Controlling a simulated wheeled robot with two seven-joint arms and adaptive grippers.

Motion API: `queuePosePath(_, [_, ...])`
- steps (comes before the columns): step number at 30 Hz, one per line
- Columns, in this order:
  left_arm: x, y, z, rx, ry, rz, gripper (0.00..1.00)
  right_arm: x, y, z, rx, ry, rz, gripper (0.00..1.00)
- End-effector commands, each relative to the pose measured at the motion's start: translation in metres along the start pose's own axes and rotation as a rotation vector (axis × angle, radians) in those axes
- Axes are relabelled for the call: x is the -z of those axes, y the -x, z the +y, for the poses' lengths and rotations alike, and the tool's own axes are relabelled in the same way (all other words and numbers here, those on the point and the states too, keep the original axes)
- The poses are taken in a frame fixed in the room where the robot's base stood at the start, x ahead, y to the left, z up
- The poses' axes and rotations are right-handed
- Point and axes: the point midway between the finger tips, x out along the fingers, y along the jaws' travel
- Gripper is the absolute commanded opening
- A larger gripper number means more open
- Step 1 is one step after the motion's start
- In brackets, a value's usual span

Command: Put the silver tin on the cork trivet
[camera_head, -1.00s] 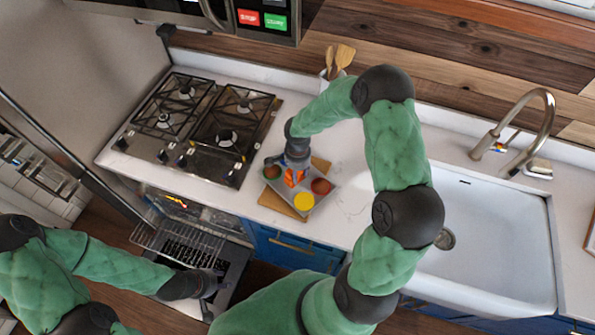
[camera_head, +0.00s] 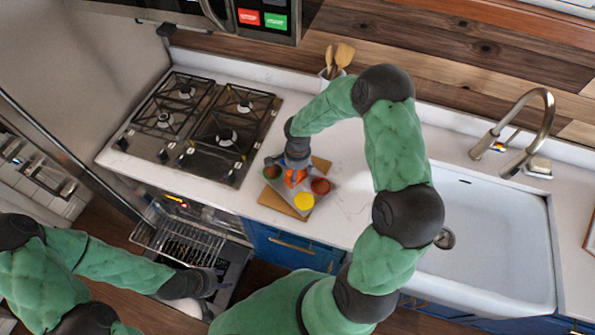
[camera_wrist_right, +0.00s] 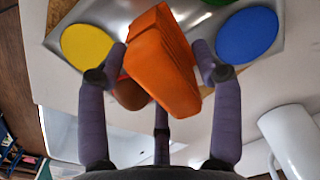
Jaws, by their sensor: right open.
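The silver tin (camera_head: 322,201) is a flat metal tray with coloured round cups and an orange block (camera_head: 293,177) standing up at its middle. In the head view it lies over a tan square board (camera_head: 280,204), which looks like the cork trivet and shows at two sides. My right gripper (camera_head: 295,163) is above the tin. In the right wrist view, its open fingers (camera_wrist_right: 160,62) are either side of the orange block (camera_wrist_right: 160,75), and the tin (camera_wrist_right: 140,20) fills the top. My left gripper (camera_head: 208,283) is low by the oven; its fingers are unclear.
A gas hob (camera_head: 195,130) is left of the tin, with an open oven and wire rack (camera_head: 185,238) below. A white sink (camera_head: 490,240) and tap (camera_head: 535,125) are at right. A utensil pot (camera_head: 330,73) stands behind. The wrist view shows a white mug (camera_wrist_right: 292,140).

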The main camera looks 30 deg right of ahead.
Motion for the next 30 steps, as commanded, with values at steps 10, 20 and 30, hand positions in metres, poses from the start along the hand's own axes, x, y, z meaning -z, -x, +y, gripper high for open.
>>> queuePosePath(10, [0.000,-0.004,-0.001,0.000,0.000,0.000,0.40,0.001,0.069,-0.002,0.007,-0.001,0.004,0.66])
queuePosePath(20, [0.000,-0.005,-0.002,0.000,0.000,0.000,0.40,0.001,0.114,-0.001,0.004,0.001,0.002,0.66])
queuePosePath(30, [0.000,-0.006,-0.002,0.000,0.000,0.000,0.40,0.000,0.119,0.000,0.001,0.000,0.001,0.66])
